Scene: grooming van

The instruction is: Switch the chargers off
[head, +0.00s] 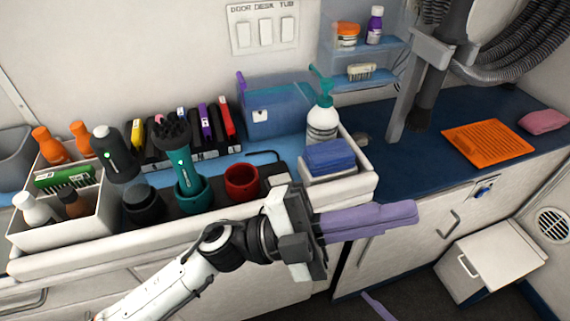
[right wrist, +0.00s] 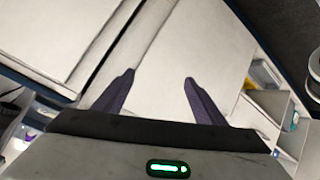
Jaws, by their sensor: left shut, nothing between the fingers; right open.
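A wall plate (head: 263,27) labelled DOOR DESK TUB carries three white rocker switches in the head view. Their on or off positions are too small to tell. A row of upright black units (head: 205,130) with yellow, pink, purple and red parts stands at the back of the desk; I cannot tell whether these are the chargers. My left gripper (head: 412,212) is shut and empty, its purple fingers pointing right in front of the counter, well below the plate. My right gripper (right wrist: 158,79) is open and empty in the right wrist view, over pale panels.
A white-rimmed tray holds a teal cup (head: 193,194), a red cup (head: 242,182) and a pump bottle (head: 322,122). A blue box (head: 272,108) stands below the plate. A grey post and hose (head: 520,55) are at right. An orange mat (head: 487,142) lies on the blue counter.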

